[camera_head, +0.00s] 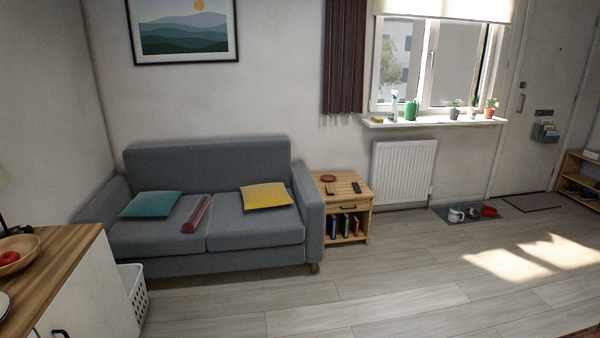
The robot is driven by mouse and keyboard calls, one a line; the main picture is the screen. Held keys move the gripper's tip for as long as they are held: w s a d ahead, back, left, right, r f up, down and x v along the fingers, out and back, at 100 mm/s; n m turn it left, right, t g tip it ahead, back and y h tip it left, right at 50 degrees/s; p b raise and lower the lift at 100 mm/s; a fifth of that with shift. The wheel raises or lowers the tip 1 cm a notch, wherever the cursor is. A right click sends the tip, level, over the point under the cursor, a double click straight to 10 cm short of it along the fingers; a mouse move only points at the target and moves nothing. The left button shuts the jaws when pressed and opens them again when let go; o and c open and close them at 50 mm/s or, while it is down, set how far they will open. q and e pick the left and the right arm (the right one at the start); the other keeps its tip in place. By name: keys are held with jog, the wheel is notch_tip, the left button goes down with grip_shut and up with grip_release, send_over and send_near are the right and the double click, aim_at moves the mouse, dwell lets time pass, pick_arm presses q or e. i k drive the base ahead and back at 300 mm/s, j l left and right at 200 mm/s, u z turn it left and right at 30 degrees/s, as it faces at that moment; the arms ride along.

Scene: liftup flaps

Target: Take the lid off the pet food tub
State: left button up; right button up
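A small pale tub with a teal marking (456,215) stands on a dark grey mat (443,209) on the floor, right of the radiator's lower end. It may be the pet food tub, but it is too small to tell its lid clearly. A dark bowl-like item (473,212) and a red bowl (489,211) are beside it on the mat. Neither of my grippers is in view.
A grey sofa (206,235) stands along the back wall, with a wooden side table (343,186) to its right. A wooden-topped cabinet (70,255) and a white basket (133,290) are at left. The floor (400,270) between here and the mat is clear.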

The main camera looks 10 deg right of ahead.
aim_at(454, 215)
jog(key=i+z, duration=0.1)
jog(key=i, duration=0.5)
jog(key=i+j+z, duration=0.1)
jog(key=i, duration=0.5)
jog(key=i+j+z, duration=0.1)
jog(key=i, duration=0.5)
jog(key=i+l+z, duration=0.25)
jog(key=i+z, duration=0.6)
jog(key=i, duration=0.15)
jog(key=i+z, duration=0.45)
jog(key=i+j+z, duration=0.45)
jog(key=i+l, duration=0.1)
jog(key=i, duration=0.6)
jog(key=i+l+u, duration=0.1)
jog(key=i, duration=0.65)
jog(key=i+l, duration=0.15)
jog(key=i, duration=0.55)
